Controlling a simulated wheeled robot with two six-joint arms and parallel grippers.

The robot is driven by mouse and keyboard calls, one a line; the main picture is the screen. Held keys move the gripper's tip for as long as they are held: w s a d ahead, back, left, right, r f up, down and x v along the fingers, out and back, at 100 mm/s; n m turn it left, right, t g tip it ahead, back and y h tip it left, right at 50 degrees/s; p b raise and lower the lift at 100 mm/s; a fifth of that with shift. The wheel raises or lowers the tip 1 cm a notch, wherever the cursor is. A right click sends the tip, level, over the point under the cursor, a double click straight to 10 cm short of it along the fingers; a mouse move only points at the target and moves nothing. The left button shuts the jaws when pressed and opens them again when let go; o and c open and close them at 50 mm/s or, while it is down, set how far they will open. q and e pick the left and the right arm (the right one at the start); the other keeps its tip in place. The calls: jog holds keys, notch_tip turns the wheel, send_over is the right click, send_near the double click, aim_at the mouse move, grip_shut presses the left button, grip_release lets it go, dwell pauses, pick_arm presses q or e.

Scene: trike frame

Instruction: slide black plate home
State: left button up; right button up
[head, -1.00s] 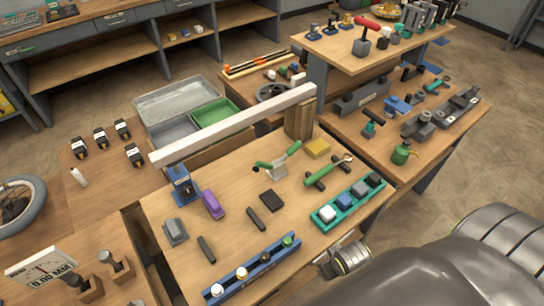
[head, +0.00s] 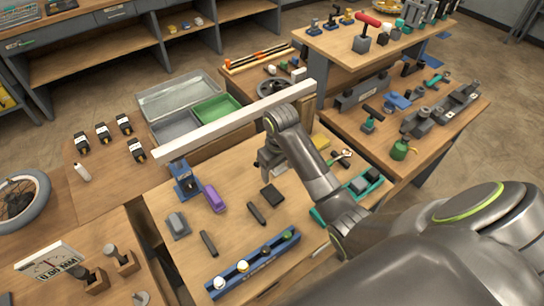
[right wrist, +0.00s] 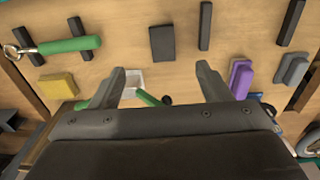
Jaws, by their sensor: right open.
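The black plate (head: 272,195) is a small dark square lying flat on the middle of the wooden bench. It also shows in the right wrist view (right wrist: 162,42), beyond my fingertips. My right gripper (head: 268,163) is over the bench, behind the plate in the head view, and apart from it. In the right wrist view the right gripper (right wrist: 161,78) has its two fingers spread wide. A white piece with a green-handled tool (right wrist: 146,92) shows between and below them, not gripped. My left gripper is not in view.
A dark bar (head: 256,213) lies close to the plate, with a purple block (head: 214,198) to its left. A long white beam (head: 235,122) spans the back of the bench. A blue rack (head: 252,263) stands at the front. My right arm partly hides a teal tray (head: 375,178).

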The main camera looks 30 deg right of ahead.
notch_tip(320, 180, up, 2)
jog(key=w, duration=0.3)
jog(key=b, duration=0.2)
send_near(268, 190)
jog(key=f, duration=0.2)
jog(key=s+f, duration=0.1)
jog(key=f, duration=0.5)
jog(key=shift+s+d+f, duration=0.1)
jog(key=shift+s+d, duration=0.15)
jog(key=shift+s, duration=0.1)
jog(key=c, duration=1.4)
jog(key=shift+w, duration=0.1)
jog(key=shift+w, duration=0.1)
jog(key=shift+w+a+b, duration=0.25)
jog(key=shift+w+b, duration=0.15)
jog(key=shift+w, duration=0.25)
jog(key=shift+w, duration=0.1)
